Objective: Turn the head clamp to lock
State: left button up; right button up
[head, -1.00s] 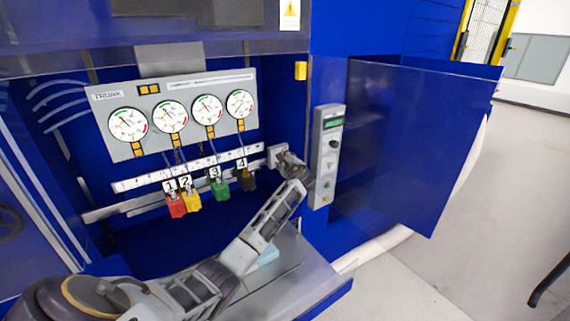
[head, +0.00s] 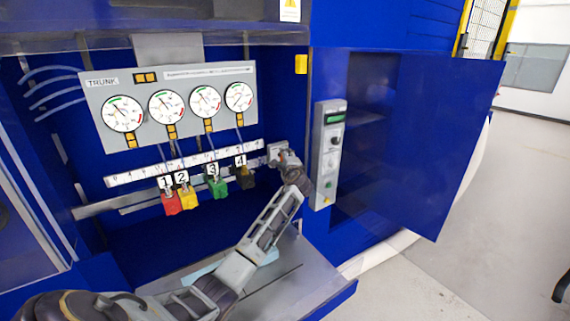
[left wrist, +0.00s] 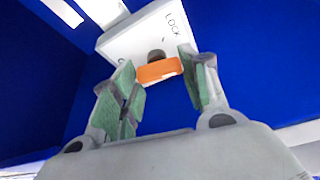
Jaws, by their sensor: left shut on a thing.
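The head clamp is a pale plate (left wrist: 140,35) marked LOCK, with an orange handle (left wrist: 158,71) on a dark round pivot. In the head view its plate (head: 274,150) sits at the right end of the white scale rail, partly hidden by my gripper. My left gripper (head: 284,155) is at the clamp. The handle lies nearly crosswise, slightly tilted. My right gripper is in neither view.
Red (head: 171,202), yellow (head: 187,197), green (head: 217,187) and dark (head: 245,178) numbered blocks hang along the rail, left of my gripper. Above is a gauge panel (head: 190,72). A control box (head: 327,155) stands close on the right, beside an open blue door (head: 430,140).

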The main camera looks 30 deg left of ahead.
pick_arm(q)
jog(key=shift+f+n, duration=0.15)
jog(key=shift+n, duration=0.15)
dwell(0.4)
jog(key=o, duration=1)
jog(key=v, duration=0.7)
jog(key=shift+s+d, duration=0.2)
